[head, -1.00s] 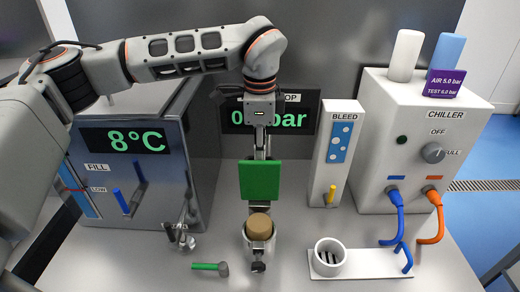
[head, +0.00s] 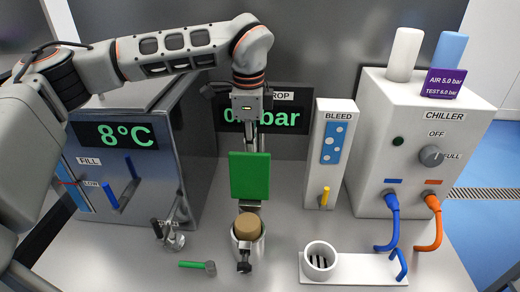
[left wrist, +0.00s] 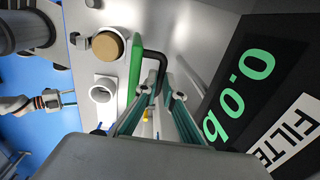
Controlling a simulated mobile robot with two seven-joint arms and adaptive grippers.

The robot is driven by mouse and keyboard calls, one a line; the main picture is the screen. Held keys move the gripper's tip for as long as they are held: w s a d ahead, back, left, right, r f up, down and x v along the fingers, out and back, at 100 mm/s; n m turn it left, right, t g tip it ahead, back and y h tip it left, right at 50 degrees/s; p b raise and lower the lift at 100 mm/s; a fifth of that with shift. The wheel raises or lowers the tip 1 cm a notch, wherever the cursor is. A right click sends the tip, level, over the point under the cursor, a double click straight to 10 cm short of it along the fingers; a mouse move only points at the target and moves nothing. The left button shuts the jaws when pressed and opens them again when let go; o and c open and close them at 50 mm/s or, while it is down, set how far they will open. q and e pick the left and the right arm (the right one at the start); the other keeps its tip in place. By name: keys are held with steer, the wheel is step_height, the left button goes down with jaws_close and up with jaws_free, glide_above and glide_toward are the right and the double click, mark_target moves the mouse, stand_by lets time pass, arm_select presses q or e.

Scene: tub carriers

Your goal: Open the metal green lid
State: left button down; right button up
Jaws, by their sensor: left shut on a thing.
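The metal green lid (head: 249,176) stands raised as a nearly upright plate behind an open round metal housing (head: 240,250). A brown round filter (head: 248,225) sits in the housing's mouth. My left gripper (left wrist: 158,96) points down behind the lid and is shut on its dark bent handle (left wrist: 152,54); its body and the lid hide the grip in the head view. The lid shows edge-on in the left wrist view (left wrist: 136,72). My right gripper (left wrist: 69,98) is small at the left of the wrist view, away from the lid, with its fingers apart and empty.
A green-handled tool (head: 198,265) lies left of the housing. A tray with a white cup (head: 319,258) is at right. The bleed box (head: 328,150) and chiller (head: 420,130) stand behind it. A tank with a tap (head: 120,170) is at left.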

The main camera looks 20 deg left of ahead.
arm_select(q)
steer(key=shift+w+f, duration=0.2)
steer(key=shift+w, duration=0.4)
steer(key=c, duration=2.4)
jaws_free()
steer(key=shift+r, duration=0.1)
steer(key=shift+c, duration=0.2)
steer(key=shift+s+a, duration=0.15)
step_height(320, 180, up, 12)
steer(key=shift+s, duration=0.45)
